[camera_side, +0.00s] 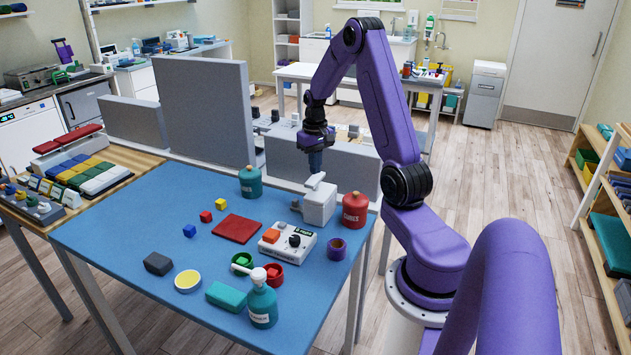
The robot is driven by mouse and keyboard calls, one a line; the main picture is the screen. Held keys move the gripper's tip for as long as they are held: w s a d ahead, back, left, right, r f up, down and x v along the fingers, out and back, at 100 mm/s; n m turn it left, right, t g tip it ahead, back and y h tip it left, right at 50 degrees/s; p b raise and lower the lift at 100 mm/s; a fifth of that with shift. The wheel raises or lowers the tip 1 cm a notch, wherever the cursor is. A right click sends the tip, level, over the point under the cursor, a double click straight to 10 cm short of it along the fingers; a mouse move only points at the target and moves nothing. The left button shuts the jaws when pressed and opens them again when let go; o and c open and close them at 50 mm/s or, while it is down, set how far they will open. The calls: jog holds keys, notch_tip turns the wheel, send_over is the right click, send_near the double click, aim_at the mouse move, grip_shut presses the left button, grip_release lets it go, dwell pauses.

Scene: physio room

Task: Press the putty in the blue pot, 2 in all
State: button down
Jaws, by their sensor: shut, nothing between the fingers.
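I cannot make out a blue pot of putty. A purple pot (336,249) stands at the right edge. A shallow white dish (188,281) with yellow contents lies at the front left. My gripper (315,160) points down, shut and empty, high over the table's back right, above a white pump dispenser (319,204). It appears apart from the dispenser.
A white control box (287,243), red canister (355,210), teal bottles (262,305) (250,182) and a red mat (237,228) crowd the right half. Small red and blue cubes (189,231) lie left of the mat. Grey panels (205,110) line the back.

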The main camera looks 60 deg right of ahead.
aim_at(315, 178)
jog(key=shift+f, duration=0.1)
jog(key=shift+f, duration=1.85)
jog(key=shift+r, duration=1.9)
jog(key=shift+f, duration=0.1)
jog(key=shift+f, duration=1.85)
jog(key=shift+r, duration=1.95)
